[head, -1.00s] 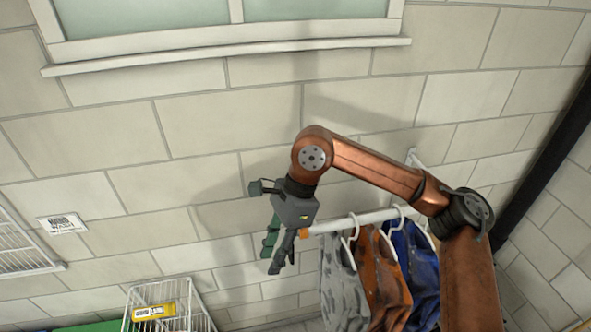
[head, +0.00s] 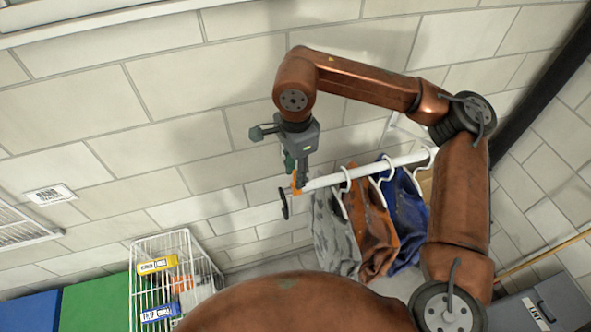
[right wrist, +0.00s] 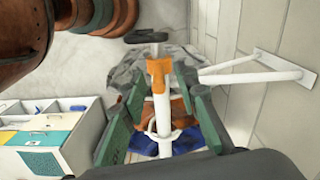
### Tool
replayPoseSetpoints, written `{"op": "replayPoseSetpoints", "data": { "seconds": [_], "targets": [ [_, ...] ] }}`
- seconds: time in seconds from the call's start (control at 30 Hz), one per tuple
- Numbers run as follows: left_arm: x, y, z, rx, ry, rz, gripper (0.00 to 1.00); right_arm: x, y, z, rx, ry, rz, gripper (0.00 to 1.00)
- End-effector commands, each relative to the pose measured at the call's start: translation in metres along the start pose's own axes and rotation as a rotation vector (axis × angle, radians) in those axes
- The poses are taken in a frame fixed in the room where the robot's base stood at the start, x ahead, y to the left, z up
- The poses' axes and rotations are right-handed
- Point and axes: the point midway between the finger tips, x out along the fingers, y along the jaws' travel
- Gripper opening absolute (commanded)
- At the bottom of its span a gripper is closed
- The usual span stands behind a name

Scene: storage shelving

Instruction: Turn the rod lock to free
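A white rod (head: 372,171) runs along the wall with an orange piece (head: 296,184) at its near end; I take this piece for the rod lock. My right gripper (head: 292,172) is at that end and partly covers it in the head view. In the right wrist view, the green fingers of the right gripper (right wrist: 162,100) are apart, on either side of the rod and the orange piece (right wrist: 158,74). Contact cannot be made out. A dark hook-shaped piece (head: 284,203) shows just beyond the rod end. My left gripper is not in view.
Grey, orange and blue garments (head: 335,238) hang from the rod on white hangers. A white bracket (right wrist: 255,68) joins the rod to the wall. A wire basket (head: 165,262) with yellow and blue labelled items stands lower left. A grey box (head: 540,308) is lower right.

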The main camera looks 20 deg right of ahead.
Motion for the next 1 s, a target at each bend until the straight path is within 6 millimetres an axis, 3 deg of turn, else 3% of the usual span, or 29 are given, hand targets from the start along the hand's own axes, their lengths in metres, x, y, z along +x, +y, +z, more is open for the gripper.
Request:
{"op": "replayPoseSetpoints", "data": {
  "seconds": [0.33, 0.73, 1.0],
  "targets": [
    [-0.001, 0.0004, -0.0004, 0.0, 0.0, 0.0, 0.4, 0.0047, 0.0003, 0.0001, 0.0, -0.001, 0.0, 0.27],
    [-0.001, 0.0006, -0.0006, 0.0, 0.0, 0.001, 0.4, 0.0043, 0.0002, 0.0002, 0.0, -0.001, 0.0, 0.0],
    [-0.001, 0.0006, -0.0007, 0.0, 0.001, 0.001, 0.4, 0.0041, 0.0001, 0.0002, 0.0, -0.001, 0.0, 0.0]
  ]
}}
